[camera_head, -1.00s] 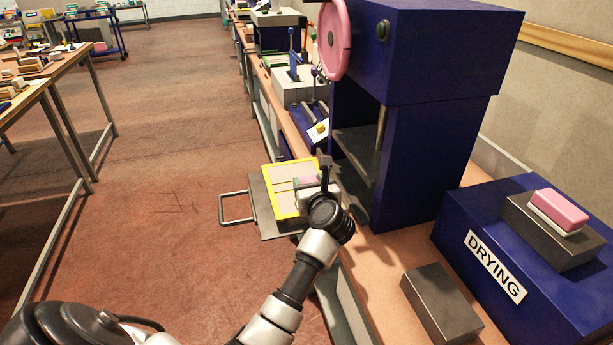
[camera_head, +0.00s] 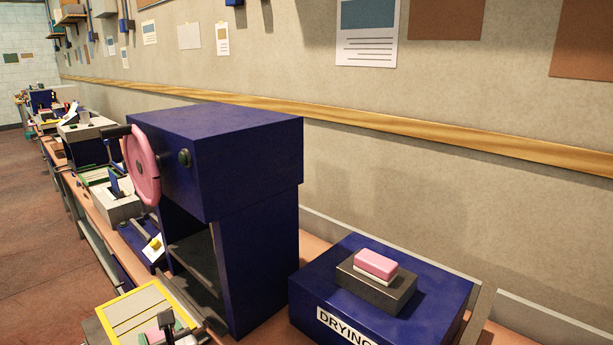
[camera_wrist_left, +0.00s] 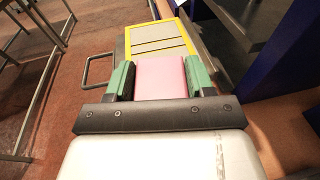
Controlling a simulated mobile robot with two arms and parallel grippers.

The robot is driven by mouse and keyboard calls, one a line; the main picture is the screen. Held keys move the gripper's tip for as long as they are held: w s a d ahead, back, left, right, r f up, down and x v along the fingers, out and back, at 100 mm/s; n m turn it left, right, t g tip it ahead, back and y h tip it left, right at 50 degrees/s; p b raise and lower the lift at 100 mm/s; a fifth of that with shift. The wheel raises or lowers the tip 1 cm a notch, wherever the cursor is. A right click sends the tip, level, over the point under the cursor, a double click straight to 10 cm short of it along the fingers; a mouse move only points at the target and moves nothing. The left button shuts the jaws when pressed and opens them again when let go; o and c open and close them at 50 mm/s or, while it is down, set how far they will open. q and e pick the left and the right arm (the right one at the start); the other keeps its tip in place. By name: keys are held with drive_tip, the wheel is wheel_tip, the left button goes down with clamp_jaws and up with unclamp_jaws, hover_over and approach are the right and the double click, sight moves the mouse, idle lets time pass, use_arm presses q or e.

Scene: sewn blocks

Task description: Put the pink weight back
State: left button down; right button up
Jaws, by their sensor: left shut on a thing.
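My left gripper (camera_head: 158,334) is at the bottom edge of the head view, over the near right part of a yellow-framed board (camera_head: 128,303). In the left wrist view its green finger pads are shut on a pink block (camera_wrist_left: 160,77). The block's far end points toward the board (camera_wrist_left: 128,40). I cannot tell whether the block touches the board. Another pink block (camera_head: 376,262), with a white layer under it, lies on a dark block (camera_head: 361,286) on the blue DRYING box (camera_head: 440,312). My right gripper is out of view.
A tall dark blue press (camera_head: 245,165) with a pink handwheel (camera_head: 143,168) stands between the board and the DRYING box. Its front is open below the head. More equipment lines the bench at left. The wall (camera_head: 450,180) runs behind. Floor is clear at far left.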

use_arm(q)
drive_tip(key=s+d+f+m+t+h, duration=0.1)
drive_tip(key=s+d+m+t+h, duration=0.3)
drive_tip(key=s+d+m+h, duration=0.4)
drive_tip(key=s+d+h, duration=0.2)
drive_tip(key=s, duration=0.3)
drive_tip(key=shift+s+f+h, duration=0.2)
drive_tip(key=shift+s+h, duration=0.1)
drive_tip(key=shift+s, duration=0.1)
drive_tip(key=w+d+r+m+g+h, duration=0.3)
drive_tip(key=d+r+m+h, duration=0.5)
drive_tip(key=d, duration=0.5)
drive_tip(key=shift+w+r+g+h, duration=0.3)
drive_tip(key=shift+w+r+h, duration=0.25)
drive_tip(key=shift+r+h, duration=0.6)
drive_tip(key=shift+f+h, duration=0.25)
